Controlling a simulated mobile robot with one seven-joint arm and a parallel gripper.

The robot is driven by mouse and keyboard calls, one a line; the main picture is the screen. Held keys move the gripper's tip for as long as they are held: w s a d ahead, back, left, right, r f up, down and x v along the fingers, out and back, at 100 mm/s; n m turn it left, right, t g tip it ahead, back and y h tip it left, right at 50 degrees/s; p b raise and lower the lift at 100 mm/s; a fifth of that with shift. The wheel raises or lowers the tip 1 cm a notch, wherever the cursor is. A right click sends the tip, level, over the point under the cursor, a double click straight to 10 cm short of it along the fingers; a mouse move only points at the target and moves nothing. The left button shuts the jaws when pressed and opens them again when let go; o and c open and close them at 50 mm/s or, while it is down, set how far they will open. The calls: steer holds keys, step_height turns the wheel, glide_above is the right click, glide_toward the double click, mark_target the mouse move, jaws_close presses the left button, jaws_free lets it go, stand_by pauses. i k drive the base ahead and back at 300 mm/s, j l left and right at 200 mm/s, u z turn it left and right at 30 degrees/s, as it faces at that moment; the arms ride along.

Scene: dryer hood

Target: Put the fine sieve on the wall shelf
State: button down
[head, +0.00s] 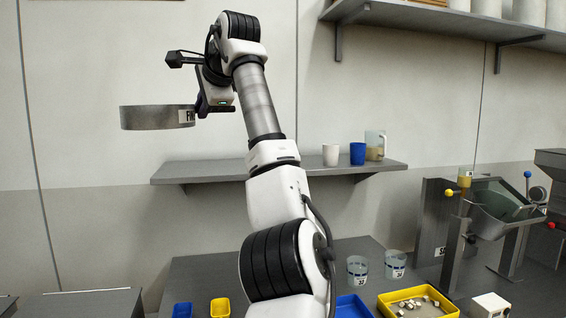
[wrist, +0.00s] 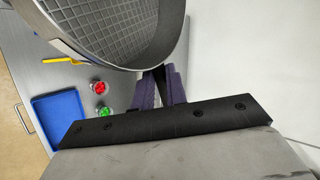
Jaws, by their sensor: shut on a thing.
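The fine sieve (head: 157,117) is a round grey metal ring with a label that partly reads "FIN". My gripper (head: 201,108) is shut on its right rim and holds it in the air, above and left of the wall shelf (head: 215,170). In the wrist view the sieve (wrist: 122,45) fills the top, its mesh showing, and the gripper fingers (wrist: 160,88) are at its rim. The wall shelf is a long grey board on brackets. Its left part looks bare.
A white cup (head: 331,155), a blue cup (head: 357,153) and a clear jug (head: 375,146) stand at the shelf's right. A higher shelf (head: 440,18) is at upper right. Below are a yellow tray (head: 418,301), beakers (head: 357,270) and a tilted machine (head: 490,215).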

mark_target(222, 167)
steer(key=i, duration=1.55)
